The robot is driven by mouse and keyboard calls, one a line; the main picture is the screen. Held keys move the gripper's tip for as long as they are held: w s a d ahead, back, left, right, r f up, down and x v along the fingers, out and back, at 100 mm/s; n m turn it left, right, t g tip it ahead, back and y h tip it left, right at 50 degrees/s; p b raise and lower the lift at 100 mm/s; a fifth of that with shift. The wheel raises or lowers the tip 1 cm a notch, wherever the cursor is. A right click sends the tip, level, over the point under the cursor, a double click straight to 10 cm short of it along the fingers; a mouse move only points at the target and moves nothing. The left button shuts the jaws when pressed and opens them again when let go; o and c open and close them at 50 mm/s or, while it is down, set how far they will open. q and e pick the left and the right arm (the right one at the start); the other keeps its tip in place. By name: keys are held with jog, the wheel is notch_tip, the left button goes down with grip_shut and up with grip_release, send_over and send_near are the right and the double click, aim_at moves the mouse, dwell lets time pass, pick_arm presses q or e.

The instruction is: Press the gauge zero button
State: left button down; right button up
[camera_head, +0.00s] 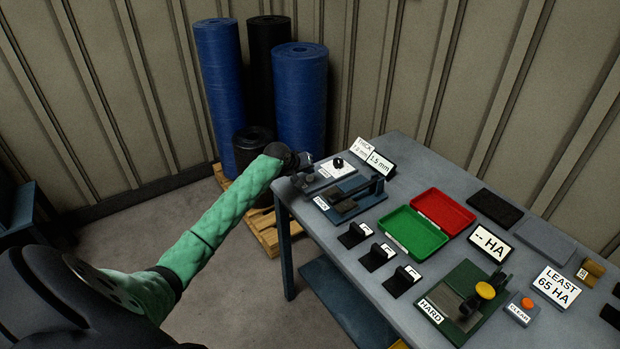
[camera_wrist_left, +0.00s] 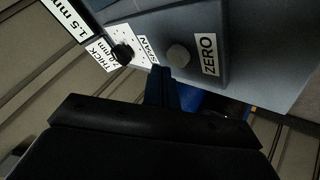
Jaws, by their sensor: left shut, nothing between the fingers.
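The zero button (camera_wrist_left: 179,55) is a round grey knob on a blue-grey housing in the left wrist view, beside a white ZERO label (camera_wrist_left: 209,54). My left gripper (camera_wrist_left: 161,75) is shut and empty, its tips just below and left of the button in that view, apart from it in the picture; I cannot tell the depth gap. In the head view my left gripper (camera_head: 304,177) is at the table's far left corner, beside the gauge's white dial plate (camera_head: 331,170). It hides the zero button there. My right gripper is not in view.
A black knob (camera_wrist_left: 122,54) and a SPAN label are near the button. A blue clamp fixture (camera_head: 350,196) stands close in front. Green (camera_head: 413,232) and red (camera_head: 443,211) trays, several black sample blocks and a HARD tester (camera_head: 467,303) fill the table (camera_head: 345,249). Blue rolls (camera_head: 300,95) stand behind.

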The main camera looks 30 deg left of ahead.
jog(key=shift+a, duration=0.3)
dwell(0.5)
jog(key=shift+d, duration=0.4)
pick_arm(q)
jog(key=shift+f, duration=0.1)
dwell(0.4)
jog(key=shift+f, duration=0.25)
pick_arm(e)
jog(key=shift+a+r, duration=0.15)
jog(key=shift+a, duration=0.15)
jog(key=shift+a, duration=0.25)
pick_arm(q)
jog(key=shift+f, duration=0.15)
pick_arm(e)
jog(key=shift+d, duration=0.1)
